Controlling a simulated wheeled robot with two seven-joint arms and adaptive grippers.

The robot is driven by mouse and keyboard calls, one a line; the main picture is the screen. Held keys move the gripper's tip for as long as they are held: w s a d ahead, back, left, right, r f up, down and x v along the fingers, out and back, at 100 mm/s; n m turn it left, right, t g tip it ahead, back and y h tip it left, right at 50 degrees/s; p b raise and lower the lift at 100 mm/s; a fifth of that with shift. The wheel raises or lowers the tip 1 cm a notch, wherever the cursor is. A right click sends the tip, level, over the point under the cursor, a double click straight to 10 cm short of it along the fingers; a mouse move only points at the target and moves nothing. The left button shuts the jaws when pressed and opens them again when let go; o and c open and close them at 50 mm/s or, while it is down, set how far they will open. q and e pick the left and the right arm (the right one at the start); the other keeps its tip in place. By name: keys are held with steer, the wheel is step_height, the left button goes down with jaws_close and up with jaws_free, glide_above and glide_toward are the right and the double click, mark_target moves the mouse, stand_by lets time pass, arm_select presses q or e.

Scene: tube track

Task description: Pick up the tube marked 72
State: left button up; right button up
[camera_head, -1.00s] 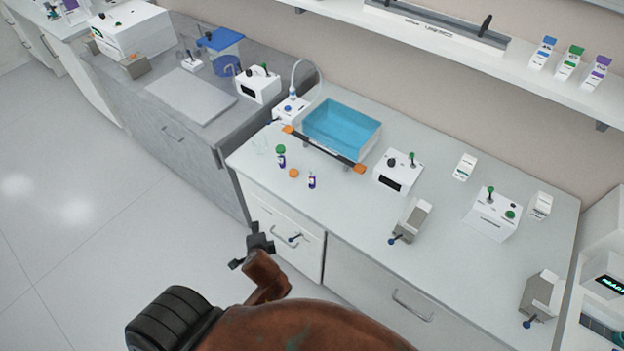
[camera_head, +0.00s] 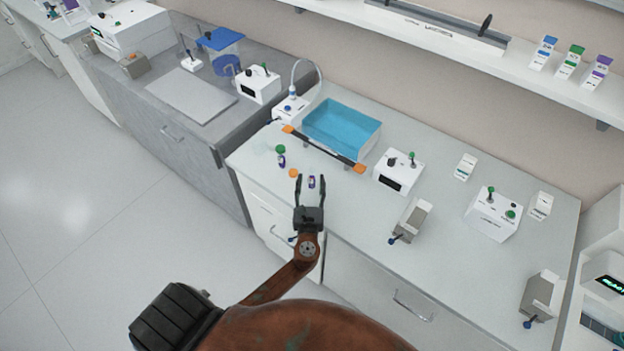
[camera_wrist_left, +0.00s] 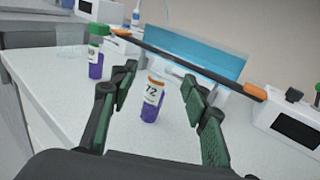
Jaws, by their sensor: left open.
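The tube marked 72 (camera_wrist_left: 152,99) stands upright on the counter, with an orange band, a white label and purple lower part. It also shows in the head view (camera_head: 311,182). My left gripper (camera_wrist_left: 157,90) is open, and in its wrist view the tube appears between the two fingers, ahead of them and not held. In the head view my left gripper (camera_head: 312,183) reaches over the counter's front edge from below. My right gripper is not in view.
A second purple tube (camera_wrist_left: 95,62) with a green cap (camera_head: 280,149) stands to the left. Behind are a bar with orange ends (camera_head: 325,150) and a blue-filled basin (camera_head: 342,128). White devices (camera_head: 398,171) stand to the right.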

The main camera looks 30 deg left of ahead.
mark_target(312, 177)
arm_select(q)
steer(key=x, duration=0.4)
steer(key=shift+d+f, duration=0.1)
steer(key=shift+c, duration=0.4)
jaws_close()
